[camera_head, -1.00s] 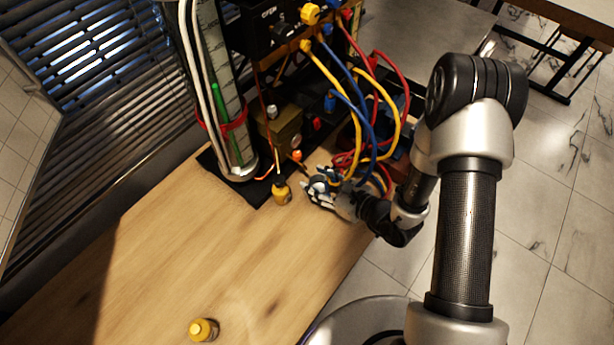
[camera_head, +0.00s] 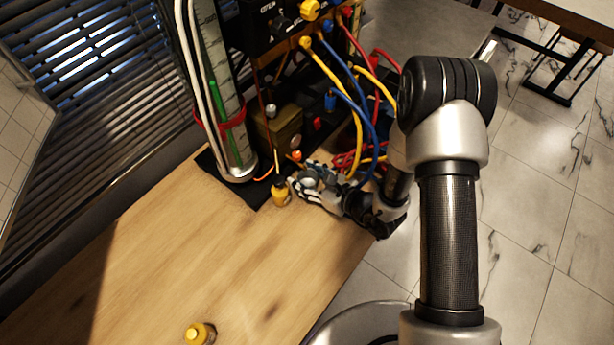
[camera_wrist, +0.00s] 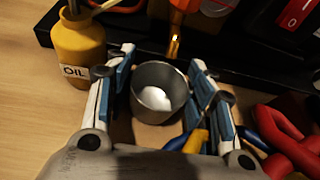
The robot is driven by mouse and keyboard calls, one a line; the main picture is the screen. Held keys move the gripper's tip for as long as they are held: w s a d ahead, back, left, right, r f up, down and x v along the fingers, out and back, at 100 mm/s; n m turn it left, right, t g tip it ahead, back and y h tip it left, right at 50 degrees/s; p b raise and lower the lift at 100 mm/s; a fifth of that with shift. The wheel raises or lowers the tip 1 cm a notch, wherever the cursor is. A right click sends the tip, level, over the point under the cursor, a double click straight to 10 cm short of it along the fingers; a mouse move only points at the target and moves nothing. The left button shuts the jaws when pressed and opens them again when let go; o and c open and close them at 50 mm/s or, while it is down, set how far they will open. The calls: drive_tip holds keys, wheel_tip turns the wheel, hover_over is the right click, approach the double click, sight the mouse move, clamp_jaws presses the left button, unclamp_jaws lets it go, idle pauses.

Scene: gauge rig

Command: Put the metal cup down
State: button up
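The metal cup (camera_wrist: 150,99) is a small grey open cup with a white rounded thing (camera_wrist: 153,98) inside. In the wrist view it sits between the two blue-padded fingers of my gripper (camera_wrist: 161,80), which are close against it on both sides. My gripper appears shut on it. The cup looks upright, with its mouth towards the wrist camera. I cannot tell whether its base touches the wooden table (camera_head: 200,250). In the head view my gripper (camera_head: 298,186) is low over the table's right edge, and the cup is hard to make out there.
A yellow oil bottle (camera_wrist: 80,47) stands just left of my gripper. An orange-handled fitting (camera_wrist: 178,25) is just beyond the cup. The rig's black base (camera_head: 235,185), red and blue cables (camera_head: 365,130) are close by. Another yellow bottle (camera_head: 200,333) stands at the front; the table between is clear.

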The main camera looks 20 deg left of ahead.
drive_tip(key=shift+o, duration=1.2)
drive_tip(key=shift+r, duration=0.1)
drive_tip(key=shift+d+r+p, duration=0.15)
drive_tip(key=shift+r+p, duration=0.05)
drive_tip(key=shift+p, duration=0.1)
drive_tip(key=p+v, duration=0.2)
drive_tip(key=v, duration=0.9)
drive_tip(key=shift+s+d+r, duration=0.2)
drive_tip(key=shift+s+d, duration=0.05)
